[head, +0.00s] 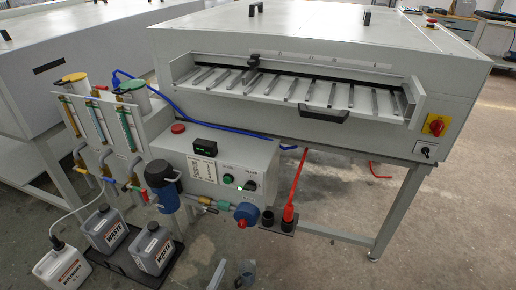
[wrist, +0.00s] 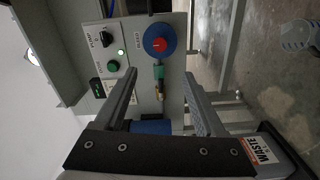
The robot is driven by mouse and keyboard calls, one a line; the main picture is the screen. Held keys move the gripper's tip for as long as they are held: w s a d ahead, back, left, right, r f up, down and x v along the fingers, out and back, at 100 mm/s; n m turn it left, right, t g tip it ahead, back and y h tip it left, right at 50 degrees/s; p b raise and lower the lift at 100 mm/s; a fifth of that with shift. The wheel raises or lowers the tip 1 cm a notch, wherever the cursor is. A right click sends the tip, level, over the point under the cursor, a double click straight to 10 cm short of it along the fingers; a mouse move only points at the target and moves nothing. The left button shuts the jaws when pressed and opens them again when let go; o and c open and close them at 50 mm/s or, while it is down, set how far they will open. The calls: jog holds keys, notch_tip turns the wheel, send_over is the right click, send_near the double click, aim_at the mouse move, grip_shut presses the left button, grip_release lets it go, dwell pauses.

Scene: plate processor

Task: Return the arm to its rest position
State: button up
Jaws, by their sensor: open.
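My gripper (wrist: 160,74) is open, with a finger on each side in the wrist view and nothing held between them. In the head view its fingertips (head: 235,270) show at the bottom edge, in front of and below the control box (head: 255,160). The rest of my arm is out of the head view. In the wrist view a blue round fitting with a red centre (wrist: 158,43) is seen past the fingertips, apart from them; it also shows in the head view (head: 246,213).
The plate processor (head: 320,55) fills the back. Waste bottles (head: 152,250) and a blue filter (head: 163,185) are at left. The floor (head: 310,265) at right front is clear.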

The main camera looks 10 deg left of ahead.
jog(key=w+d+r+m+g+h, duration=0.25)
jog(key=d+r+m+g, duration=0.45)
jog(key=d+r, duration=0.6)
jog(key=w+d+r+m+g+h, duration=0.2)
jog(key=d+r+m+g+h, duration=0.5)
jog(key=r, duration=1.1)
jog(key=s+d+r+t+y, duration=0.2)
jog(key=s+d+r+y, duration=1.1)
jog(key=s+r, duration=0.35)
notch_tip(320, 180, up, 21)
jog(key=p, duration=2.2)
jog(key=shift+d+h, duration=0.35)
